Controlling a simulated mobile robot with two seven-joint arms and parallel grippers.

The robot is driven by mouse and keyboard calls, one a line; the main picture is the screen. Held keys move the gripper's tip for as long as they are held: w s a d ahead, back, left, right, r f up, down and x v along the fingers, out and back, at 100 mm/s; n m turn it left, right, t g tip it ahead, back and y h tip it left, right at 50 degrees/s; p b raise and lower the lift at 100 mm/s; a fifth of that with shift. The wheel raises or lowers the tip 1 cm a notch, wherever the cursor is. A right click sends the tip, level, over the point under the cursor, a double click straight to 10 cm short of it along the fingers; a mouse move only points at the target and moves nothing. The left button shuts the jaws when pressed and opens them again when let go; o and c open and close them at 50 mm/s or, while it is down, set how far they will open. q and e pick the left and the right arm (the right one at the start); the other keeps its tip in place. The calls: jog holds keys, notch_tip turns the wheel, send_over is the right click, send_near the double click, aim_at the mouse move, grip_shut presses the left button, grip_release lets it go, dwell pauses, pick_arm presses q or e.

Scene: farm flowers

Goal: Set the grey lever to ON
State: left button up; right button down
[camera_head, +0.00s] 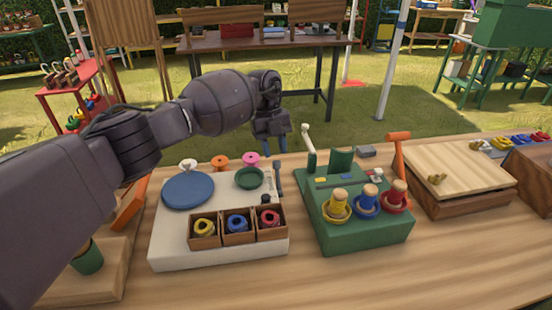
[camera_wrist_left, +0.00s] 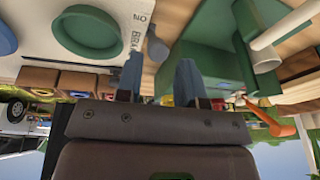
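The grey lever (camera_head: 277,179) is a short dark grey handle at the right edge of the white board (camera_head: 170,247). It also shows in the left wrist view (camera_wrist_left: 157,47), beside printed letters on the board; part of them appears to read ON, upside down. My left gripper (camera_head: 276,148) has blue fingers and is open and empty. In the head view it is just above and beyond the lever, apart from it. In the left wrist view the lever's end lies between the lines of the two fingers (camera_wrist_left: 160,78). My right gripper is not in view.
The board carries a blue disc (camera_head: 188,189), a green ring (camera_head: 249,178) and wooden boxes (camera_head: 237,237). A green box (camera_head: 352,236) with a white-knobbed lever (camera_head: 308,146) stands close on the right. An orange lever (camera_head: 398,152) and a wooden box (camera_head: 458,175) are further right.

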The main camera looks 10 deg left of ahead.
pick_arm(q)
jog(key=v, duration=0.6)
jog(key=shift+r, duration=0.25)
